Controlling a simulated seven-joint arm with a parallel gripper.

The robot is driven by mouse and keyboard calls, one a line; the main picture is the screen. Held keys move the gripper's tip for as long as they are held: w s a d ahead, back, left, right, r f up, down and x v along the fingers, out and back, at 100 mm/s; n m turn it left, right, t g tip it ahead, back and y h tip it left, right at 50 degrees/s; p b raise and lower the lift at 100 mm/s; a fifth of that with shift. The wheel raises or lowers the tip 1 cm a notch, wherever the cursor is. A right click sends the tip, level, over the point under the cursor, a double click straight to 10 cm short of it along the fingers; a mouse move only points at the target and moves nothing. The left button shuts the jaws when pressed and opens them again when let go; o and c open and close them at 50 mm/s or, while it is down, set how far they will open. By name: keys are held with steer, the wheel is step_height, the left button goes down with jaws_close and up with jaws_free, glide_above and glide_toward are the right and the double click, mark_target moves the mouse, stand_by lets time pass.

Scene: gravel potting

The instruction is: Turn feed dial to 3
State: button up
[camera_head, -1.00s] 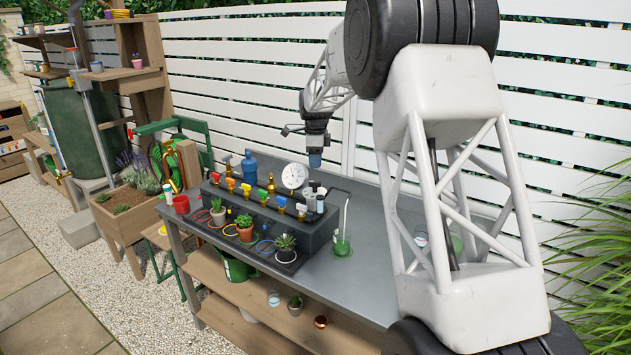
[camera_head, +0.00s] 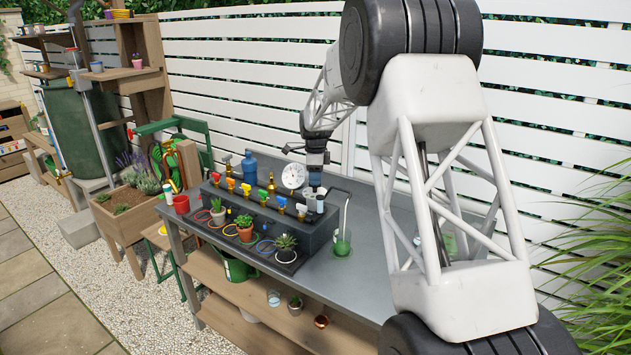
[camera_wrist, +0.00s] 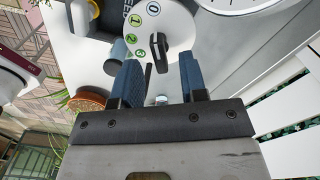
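The feed dial (camera_wrist: 175,30) is a white disc at the top of the wrist view. In the head view my gripper (camera_head: 315,183) is just above the right end of the grey valve block, mostly hiding the dial.
The grey valve block (camera_head: 255,207) carries several coloured taps. A round white gauge (camera_head: 293,176) stands close left of my gripper. A beaker with green liquid (camera_head: 343,244) stands to the right. Potted succulents (camera_head: 285,244) line the block's front.

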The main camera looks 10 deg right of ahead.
steer(key=shift+f, duration=0.85)
jaws_close()
